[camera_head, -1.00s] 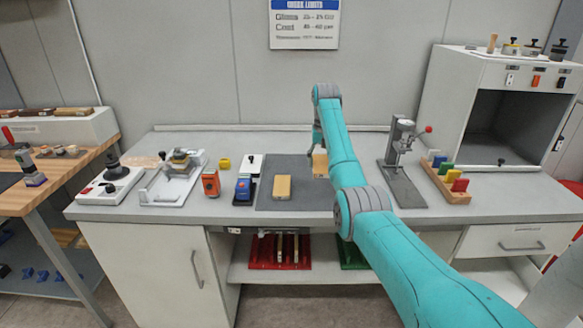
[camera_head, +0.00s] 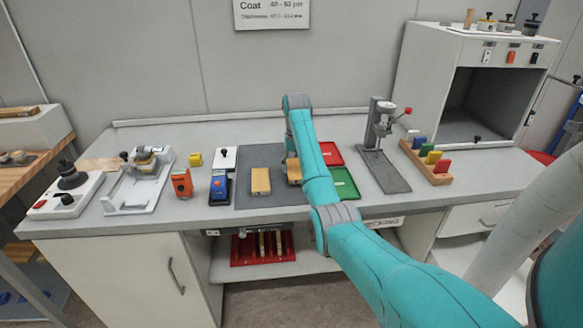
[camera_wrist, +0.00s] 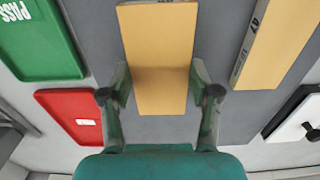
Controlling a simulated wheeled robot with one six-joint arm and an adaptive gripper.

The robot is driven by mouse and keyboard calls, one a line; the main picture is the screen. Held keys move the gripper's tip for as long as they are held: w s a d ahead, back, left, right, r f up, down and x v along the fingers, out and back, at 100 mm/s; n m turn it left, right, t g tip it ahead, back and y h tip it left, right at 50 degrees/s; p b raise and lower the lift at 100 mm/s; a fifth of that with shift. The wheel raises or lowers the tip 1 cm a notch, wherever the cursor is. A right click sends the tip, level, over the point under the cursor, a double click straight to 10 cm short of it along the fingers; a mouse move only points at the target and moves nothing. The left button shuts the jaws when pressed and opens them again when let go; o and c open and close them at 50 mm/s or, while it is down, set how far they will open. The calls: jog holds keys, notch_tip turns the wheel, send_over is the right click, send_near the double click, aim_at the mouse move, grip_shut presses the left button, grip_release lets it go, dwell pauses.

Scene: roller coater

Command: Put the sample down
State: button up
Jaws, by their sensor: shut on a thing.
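My gripper (camera_wrist: 160,88) is shut on a yellow-tan rectangular sample (camera_wrist: 158,50), one finger at each long side. In the head view my arm hides the gripper and part of this sample (camera_head: 293,171), which is at the right part of the dark grey mat (camera_head: 245,199). I cannot tell whether it touches the mat. A second tan sample (camera_head: 261,182) lies on the mat to its left; in the wrist view this sample (camera_wrist: 277,40) shows the mark 47.
A red tray (camera_head: 331,153) and a green tray (camera_head: 345,184), marked PASS in the wrist view, lie right of the mat. A lever stand (camera_head: 383,165) is further right. Orange (camera_head: 181,183) and blue (camera_head: 220,187) devices stand left of the mat.

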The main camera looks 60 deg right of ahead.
jog(key=shift+f, duration=0.65)
jog(key=shift+f, duration=0.1)
jog(key=o, duration=1.2)
